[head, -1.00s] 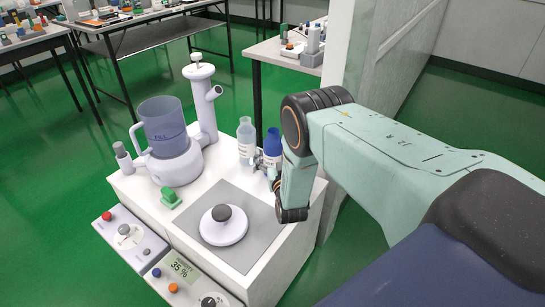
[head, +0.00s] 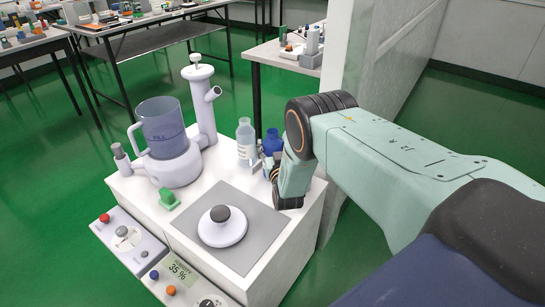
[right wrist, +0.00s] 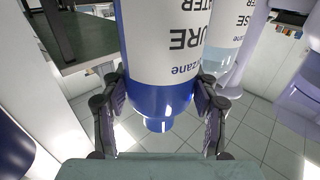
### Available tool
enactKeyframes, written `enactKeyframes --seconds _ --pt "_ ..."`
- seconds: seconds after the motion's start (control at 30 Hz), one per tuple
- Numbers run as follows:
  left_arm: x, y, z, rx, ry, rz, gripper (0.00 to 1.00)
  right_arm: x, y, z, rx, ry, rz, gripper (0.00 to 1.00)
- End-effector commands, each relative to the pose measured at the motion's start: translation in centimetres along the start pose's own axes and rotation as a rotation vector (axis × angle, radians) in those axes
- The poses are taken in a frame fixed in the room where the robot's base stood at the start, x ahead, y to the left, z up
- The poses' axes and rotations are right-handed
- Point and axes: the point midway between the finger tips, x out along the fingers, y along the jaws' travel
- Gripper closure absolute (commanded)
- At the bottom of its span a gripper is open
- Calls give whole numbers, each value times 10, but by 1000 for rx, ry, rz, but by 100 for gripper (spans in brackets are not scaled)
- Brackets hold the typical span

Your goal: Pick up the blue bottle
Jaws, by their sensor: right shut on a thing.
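The blue bottle (head: 272,143) stands upright at the back right of the white bench top, partly hidden by my right gripper. My right gripper (head: 269,166) reaches it from the front right. In the right wrist view, the two fingers are shut on the blue bottle (right wrist: 160,98), one on each side, near its blue shoulder. Its white label with dark print fills the top of that view. I cannot tell whether its base touches the bench. My left gripper is not in view.
A pale, clear bottle (head: 246,142) stands just left of the blue one. A white humidifier-like device with a tank (head: 163,126) and a tall column (head: 203,105) stand farther left. A round white lidded piece (head: 222,226) sits on a grey mat (head: 245,262). A white wall (head: 345,80) rises behind my arm.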

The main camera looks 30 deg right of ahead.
Motion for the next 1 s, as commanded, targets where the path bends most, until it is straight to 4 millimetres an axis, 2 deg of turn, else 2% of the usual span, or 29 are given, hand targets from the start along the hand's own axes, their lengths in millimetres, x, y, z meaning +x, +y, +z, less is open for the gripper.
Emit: enactKeyframes --seconds 0.07,0.53,0.83,1.0 --pt "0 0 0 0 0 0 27 0 0 0 0 0 0 54" --pt "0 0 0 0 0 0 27 0 0 0 0 1 0 94" --pt "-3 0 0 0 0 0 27 1 0 -8 1 6 0 94" --pt "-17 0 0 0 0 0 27 2 0 -36 2 7 1 94"
